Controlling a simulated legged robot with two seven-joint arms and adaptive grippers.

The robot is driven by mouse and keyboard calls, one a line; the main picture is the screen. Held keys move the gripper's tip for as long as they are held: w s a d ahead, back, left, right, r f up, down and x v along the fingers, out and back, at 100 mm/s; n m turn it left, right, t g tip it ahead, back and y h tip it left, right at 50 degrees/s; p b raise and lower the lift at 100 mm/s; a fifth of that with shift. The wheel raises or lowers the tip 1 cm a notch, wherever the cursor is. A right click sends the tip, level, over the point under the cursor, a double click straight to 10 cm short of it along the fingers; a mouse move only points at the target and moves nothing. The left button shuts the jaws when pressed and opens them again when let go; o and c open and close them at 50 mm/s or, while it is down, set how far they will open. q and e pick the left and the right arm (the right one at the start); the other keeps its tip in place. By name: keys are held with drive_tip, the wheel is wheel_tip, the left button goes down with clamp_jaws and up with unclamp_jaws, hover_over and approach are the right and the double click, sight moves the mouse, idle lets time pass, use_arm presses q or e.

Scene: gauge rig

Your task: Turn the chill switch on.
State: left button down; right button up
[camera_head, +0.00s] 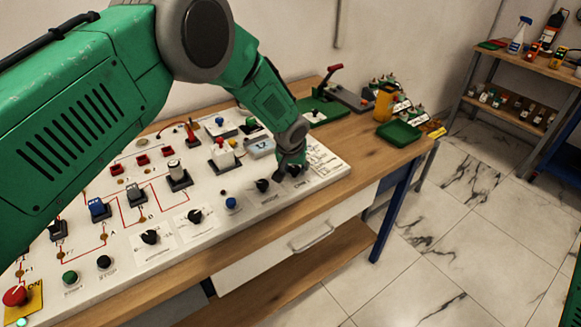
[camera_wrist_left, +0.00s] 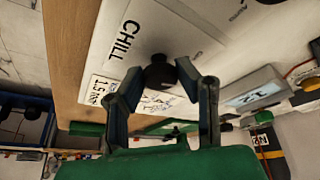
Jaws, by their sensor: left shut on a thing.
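The chill switch is a round black knob (camera_wrist_left: 158,74) on the white panel (camera_wrist_left: 190,38), beside the printed word CHILL (camera_wrist_left: 123,40) in the left wrist view. My left gripper (camera_wrist_left: 160,82) has its two fingers on opposite sides of this knob and is shut on it. In the head view the left gripper (camera_head: 291,166) reaches down to the right end of the panel and mostly covers the knob. The knob's pointer direction cannot be read. My right gripper is not in view.
Another black knob (camera_head: 262,185) and a blue button (camera_head: 231,202) sit just left of the gripper. A small display box (camera_head: 260,147) stands behind. A green tray (camera_head: 398,133) and an orange container (camera_head: 384,102) are farther right on the wooden bench (camera_head: 375,160).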

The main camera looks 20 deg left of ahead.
use_arm(q)
drive_tip(key=shift+w+d+r, duration=0.35)
drive_tip(key=shift+d, duration=0.1)
drive_tip(key=shift+a, duration=0.45)
drive_tip(key=shift+a+m, duration=0.3)
drive_tip(key=shift+m, duration=0.3)
drive_tip(key=shift+d+m+h, duration=0.35)
drive_tip(key=shift+m+h, duration=0.15)
drive_tip(key=shift+m, duration=0.6)
drive_tip(key=shift+m+b, duration=0.3)
drive_tip(key=shift+m, duration=0.2)
drive_tip(key=m, duration=0.1)
drive_tip(key=m+h+b, duration=0.1)
drive_tip(key=shift+w+a+m, duration=0.1)
drive_tip(key=shift+a+m, duration=0.25)
drive_tip(key=shift+m, duration=0.05)
drive_tip(key=m+b, duration=0.2)
drive_tip(key=m+g+h+b, duration=0.1)
drive_tip(key=m, duration=0.1)
drive_tip(key=shift+d+f+h+b, duration=0.1)
drive_tip(key=shift+d+h+b, duration=0.05)
drive_tip(key=shift+h+b, duration=0.2)
drive_tip(key=shift+m+g+h+b, duration=0.25)
drive_tip(key=shift+m+g+b, duration=0.35)
drive_tip(key=shift+m+b, duration=0.55)
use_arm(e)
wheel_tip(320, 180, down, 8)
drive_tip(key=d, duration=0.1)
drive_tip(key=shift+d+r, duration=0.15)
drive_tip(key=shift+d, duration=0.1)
